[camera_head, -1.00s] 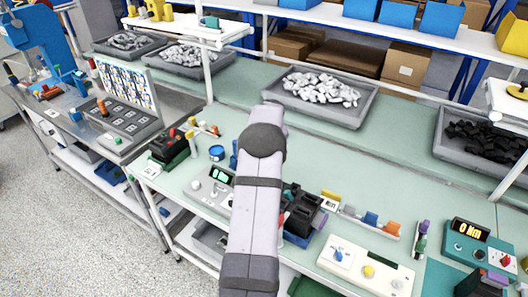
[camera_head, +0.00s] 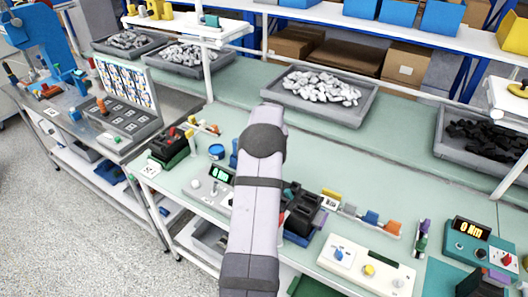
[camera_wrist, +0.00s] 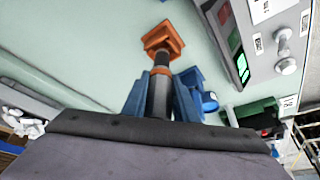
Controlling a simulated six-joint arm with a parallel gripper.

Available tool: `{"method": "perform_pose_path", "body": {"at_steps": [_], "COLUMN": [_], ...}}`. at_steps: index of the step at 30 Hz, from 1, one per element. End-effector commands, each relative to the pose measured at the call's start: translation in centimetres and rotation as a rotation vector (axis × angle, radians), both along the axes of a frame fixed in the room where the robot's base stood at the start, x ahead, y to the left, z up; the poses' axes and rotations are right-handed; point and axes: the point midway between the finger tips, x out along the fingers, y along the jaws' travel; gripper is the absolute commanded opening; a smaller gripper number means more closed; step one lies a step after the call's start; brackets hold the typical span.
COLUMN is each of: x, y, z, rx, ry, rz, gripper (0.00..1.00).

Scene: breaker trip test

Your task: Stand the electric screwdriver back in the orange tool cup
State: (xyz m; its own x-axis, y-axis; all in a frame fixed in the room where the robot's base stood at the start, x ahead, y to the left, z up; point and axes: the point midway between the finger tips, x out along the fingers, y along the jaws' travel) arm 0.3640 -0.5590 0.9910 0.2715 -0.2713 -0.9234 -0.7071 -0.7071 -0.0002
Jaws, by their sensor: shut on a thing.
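In the wrist view my gripper (camera_wrist: 160,92) has its blue fingers closed on the electric screwdriver (camera_wrist: 160,82), a dark grey cylinder with an orange ring. The orange tool cup (camera_wrist: 162,36) is straight ahead of the fingers, over the pale green bench. The screwdriver's far end overlaps the cup in this view. I cannot tell whether it is inside the cup or above it. In the head view my arm hides the screwdriver and the cup.
A blue round item (camera_head: 217,152) lies near the fingers, left of my arm. A grey panel with a green display (camera_head: 221,174) is close by. Black fixtures (camera_head: 303,212) and a white control box (camera_head: 366,264) stand to the right. The bench behind is mostly clear up to a grey parts tray (camera_head: 372,112).

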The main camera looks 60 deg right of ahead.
Motion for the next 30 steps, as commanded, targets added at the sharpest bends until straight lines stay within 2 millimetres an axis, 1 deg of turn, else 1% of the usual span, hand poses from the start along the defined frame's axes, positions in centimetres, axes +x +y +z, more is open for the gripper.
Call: {"method": "perform_pose_path", "body": {"at_steps": [30], "x": [0.0], "y": [-0.1], "z": [-2.2], "rx": [-0.003], "ry": [-0.001], "rz": [0.0], "gripper": [0.04]}}
